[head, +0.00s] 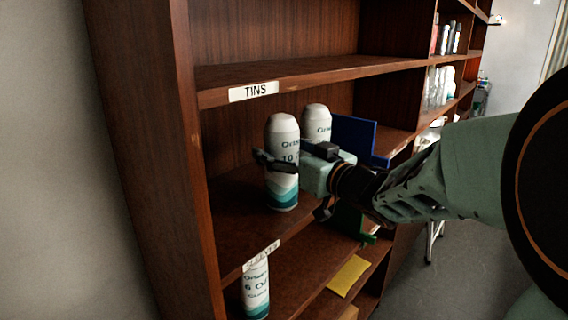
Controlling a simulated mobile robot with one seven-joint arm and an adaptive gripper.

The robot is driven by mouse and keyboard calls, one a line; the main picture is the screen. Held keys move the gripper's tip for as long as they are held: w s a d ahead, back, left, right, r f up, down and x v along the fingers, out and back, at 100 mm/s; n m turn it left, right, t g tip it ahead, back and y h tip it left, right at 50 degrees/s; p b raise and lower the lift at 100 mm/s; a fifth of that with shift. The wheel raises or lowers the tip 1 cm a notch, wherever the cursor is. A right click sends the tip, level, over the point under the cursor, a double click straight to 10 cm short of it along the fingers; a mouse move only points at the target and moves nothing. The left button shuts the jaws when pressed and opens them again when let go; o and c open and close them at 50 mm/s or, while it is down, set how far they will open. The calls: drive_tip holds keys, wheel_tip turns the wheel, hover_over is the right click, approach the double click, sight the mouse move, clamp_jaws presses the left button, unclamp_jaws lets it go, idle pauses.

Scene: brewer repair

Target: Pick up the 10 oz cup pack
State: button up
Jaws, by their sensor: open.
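The 10 oz cup pack (283,188) is a white, rounded cylinder with teal bands and a partly covered label reading "10". It stands upright on the shelf under the "TINS" label. My gripper (290,180) comes in from the right, open, at the pack. One dark finger crosses in front of the pack's label, and another dark part shows low at its right side. I cannot tell whether the fingers touch the pack. A similar white pack (316,120) stands behind, partly hidden by my gripper.
The wooden shelf (235,205) has an upper board close above the packs and an upright at left. A blue panel (355,136) stands right of the packs. A 6-marked pack (256,288) and a yellow card (349,276) are on the shelf below. Bottles (440,85) stand farther right.

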drive_tip(key=shift+d, duration=0.1)
drive_tip(key=shift+c, duration=0.4)
drive_tip(key=shift+r, duration=0.1)
drive_tip(key=c, duration=1.5)
drive_tip(key=shift+r, duration=0.2)
